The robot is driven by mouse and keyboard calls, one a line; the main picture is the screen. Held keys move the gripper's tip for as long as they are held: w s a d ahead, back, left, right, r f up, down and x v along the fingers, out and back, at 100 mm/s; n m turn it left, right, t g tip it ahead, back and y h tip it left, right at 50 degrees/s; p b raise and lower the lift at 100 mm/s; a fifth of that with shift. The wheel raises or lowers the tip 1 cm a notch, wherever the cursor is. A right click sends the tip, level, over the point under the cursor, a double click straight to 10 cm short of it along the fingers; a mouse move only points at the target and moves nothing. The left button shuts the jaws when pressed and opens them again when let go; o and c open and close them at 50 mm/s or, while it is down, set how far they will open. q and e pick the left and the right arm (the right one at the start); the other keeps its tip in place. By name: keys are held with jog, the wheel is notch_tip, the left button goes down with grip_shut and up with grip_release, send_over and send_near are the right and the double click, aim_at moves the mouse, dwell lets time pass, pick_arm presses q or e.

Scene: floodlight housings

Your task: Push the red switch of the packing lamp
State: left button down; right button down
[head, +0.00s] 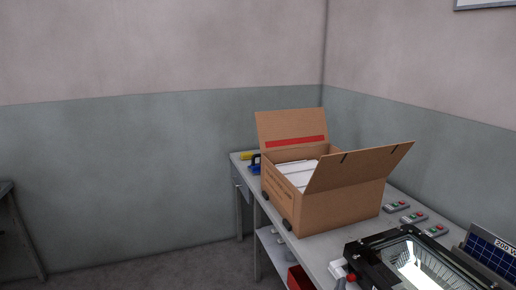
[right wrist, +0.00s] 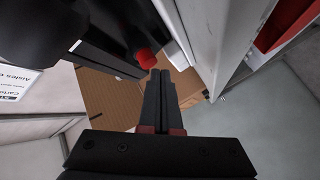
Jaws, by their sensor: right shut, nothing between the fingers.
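The packing lamp (head: 362,256) is a black floodlight housing with a bright reflector, at the front right of the bench in the head view. Its red switch (head: 351,277) shows at the lamp's left side, low in the picture. In the right wrist view the red switch (right wrist: 147,58) stands out from a black housing (right wrist: 103,55). My right gripper (right wrist: 158,73) is shut and empty. Its fingertips appear close beside the switch; I cannot tell whether they touch it. In the head view the gripper is barely visible at the bottom edge. My left gripper is not in view.
An open cardboard box (head: 335,208) with white contents stands on the grey bench (head: 312,247), behind the lamp. Several small grey button boxes (head: 411,218) lie along the wall side. A solar panel (head: 492,250) stands right of the lamp. A red bin (head: 299,278) sits under the bench.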

jog(key=shift+w+d, duration=0.2)
jog(key=shift+d, duration=0.4)
dwell(0.6)
jog(key=shift+s+a+b, duration=0.2)
jog(key=shift+a+b, duration=0.15)
jog(key=shift+a, duration=0.15)
jog(key=shift+s+a+b, duration=0.15)
jog(key=shift+a+b, duration=0.15)
jog(key=shift+a, duration=0.15)
jog(key=shift+a+f, duration=0.1)
jog(key=shift+a, duration=0.25)
jog(key=a+b, duration=0.1)
jog(key=s+a+b, duration=0.1)
jog(key=a, duration=0.1)
jog(key=s+a+b, duration=0.1)
jog(key=a, duration=0.1)
